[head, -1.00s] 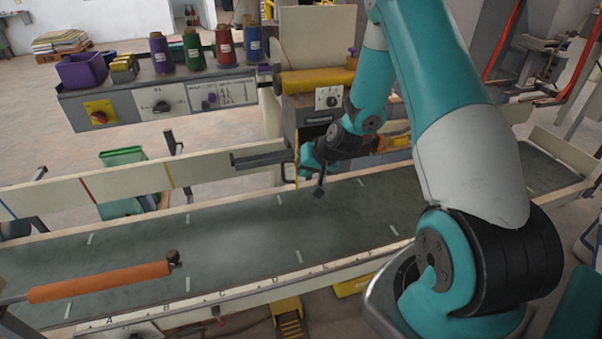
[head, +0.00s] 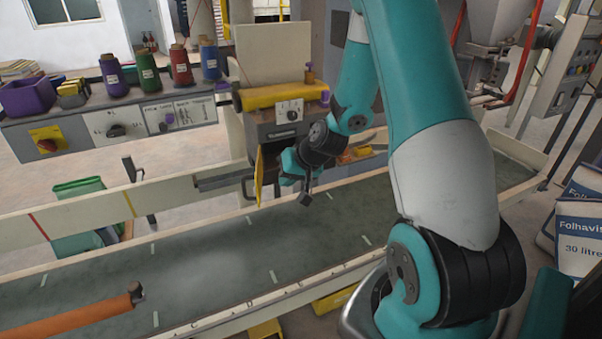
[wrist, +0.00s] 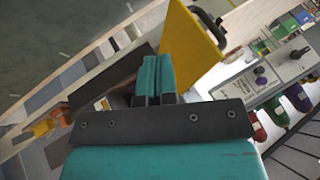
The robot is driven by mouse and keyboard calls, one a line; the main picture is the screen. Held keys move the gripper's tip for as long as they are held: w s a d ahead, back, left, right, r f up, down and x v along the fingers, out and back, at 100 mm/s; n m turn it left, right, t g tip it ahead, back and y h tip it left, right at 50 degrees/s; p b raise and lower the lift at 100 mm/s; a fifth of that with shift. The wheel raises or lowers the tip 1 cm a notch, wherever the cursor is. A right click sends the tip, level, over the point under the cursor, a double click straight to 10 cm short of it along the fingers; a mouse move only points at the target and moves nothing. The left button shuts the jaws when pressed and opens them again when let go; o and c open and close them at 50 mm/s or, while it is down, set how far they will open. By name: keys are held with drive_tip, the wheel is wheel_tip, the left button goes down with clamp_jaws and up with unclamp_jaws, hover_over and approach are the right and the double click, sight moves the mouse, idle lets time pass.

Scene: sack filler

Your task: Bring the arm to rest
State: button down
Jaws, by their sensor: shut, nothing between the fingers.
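My arm (head: 440,130) rises at the right of the head view and bends down to the left. My gripper (head: 305,198) hangs over the far side of the green conveyor belt (head: 200,250), in front of the sewing head (head: 285,125). In the wrist view the gripper's two teal fingers (wrist: 155,78) lie side by side, shut, with nothing between them. A yellow flap (wrist: 190,45) stands close beyond the fingertips; it also shows in the head view (head: 259,176), just left of the gripper. I cannot tell whether they touch.
A control shelf (head: 110,125) with several thread cones (head: 181,66) and a purple bin (head: 27,97) stands at the back left. An orange roller (head: 65,318) lies at the front left. Paper sacks (head: 580,235) stand at the right. The belt's middle is clear.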

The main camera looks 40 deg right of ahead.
drive_tip(key=shift+d+b+v, duration=0.2)
drive_tip(key=shift+b+v, duration=0.2)
drive_tip(key=shift+v, duration=2.55)
drive_tip(key=shift+s+f, duration=0.1)
drive_tip(key=shift+s, duration=0.05)
drive_tip(key=s+a+r+n+g+y, duration=0.1)
drive_tip(key=s+a+r+n+g, duration=0.2)
drive_tip(key=a, duration=0.7)
drive_tip(key=s+a+r+n+y, duration=0.25)
drive_tip(key=a+r+n, duration=0.2)
drive_tip(key=a, duration=0.55)
drive_tip(key=s+a+r+n+g, duration=0.2)
drive_tip(key=s+a, duration=0.2)
drive_tip(key=s, duration=0.3)
drive_tip(key=s+a+r+n+g+h, duration=0.1)
drive_tip(key=s+a+r+n+g, duration=0.1)
drive_tip(key=s, duration=0.6)
drive_tip(key=a+r+n+b, duration=0.1)
drive_tip(key=a, duration=0.1)
drive_tip(key=shift+a, duration=0.3)
drive_tip(key=shift+h, duration=0.25)
